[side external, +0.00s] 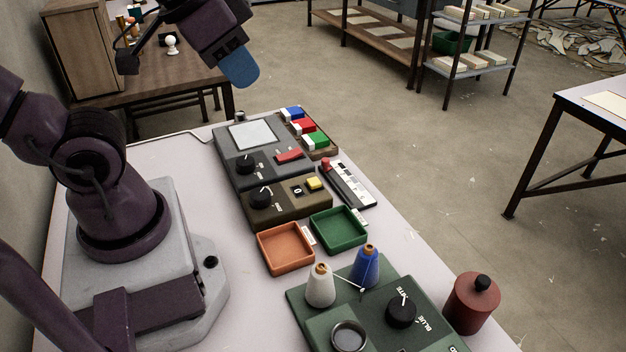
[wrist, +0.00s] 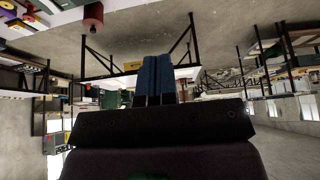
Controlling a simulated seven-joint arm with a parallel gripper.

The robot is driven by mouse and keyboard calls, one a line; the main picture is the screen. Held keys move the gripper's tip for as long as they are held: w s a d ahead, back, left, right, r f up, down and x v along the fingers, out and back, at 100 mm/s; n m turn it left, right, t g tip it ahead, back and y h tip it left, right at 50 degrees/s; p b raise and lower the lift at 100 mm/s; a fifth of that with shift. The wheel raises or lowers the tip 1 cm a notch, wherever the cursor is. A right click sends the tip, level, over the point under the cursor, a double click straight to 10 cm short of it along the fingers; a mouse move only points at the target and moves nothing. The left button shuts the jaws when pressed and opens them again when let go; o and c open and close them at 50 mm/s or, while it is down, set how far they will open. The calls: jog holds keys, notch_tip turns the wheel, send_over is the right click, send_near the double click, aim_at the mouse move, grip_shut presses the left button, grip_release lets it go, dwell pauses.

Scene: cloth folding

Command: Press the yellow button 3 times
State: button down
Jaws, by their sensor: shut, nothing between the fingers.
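The yellow button (side external: 314,183) sits on a dark olive control box (side external: 285,203) on the table, beside a small display (side external: 297,190) that seems to read 0 and a black knob (side external: 260,197). My gripper (side external: 240,75), with blue fingers, is raised high above the far end of the table, well apart from the button. In the wrist view the two blue fingers (wrist: 155,80) are together with nothing between them.
Behind the box is a grey panel (side external: 225,150) with a red switch (side external: 289,156). Blue, red and green blocks (side external: 303,127) and a slider strip (side external: 347,184) lie alongside. Orange (side external: 285,262) and green (side external: 352,230) trays, thread cones (side external: 365,268) and a red canister (side external: 471,304) stand nearer.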

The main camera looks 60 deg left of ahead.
dwell(0.8)
jog(key=w+a+f+n+g+y, duration=0.15)
jog(key=w+a+f, duration=0.25)
jog(key=a+f, duration=0.45)
jog(key=w+a+f+n+g+y, duration=0.15)
jog(key=w+a+f, duration=0.25)
jog(key=a+f, duration=0.4)
jog(key=n+t+h, duration=0.2)
jog(key=t+h, duration=0.4)
send_over(312, 179)
notch_tip(312, 179, down, 3)
jog(key=shift+d, duration=0.15)
jog(key=shift+f, duration=4.4)
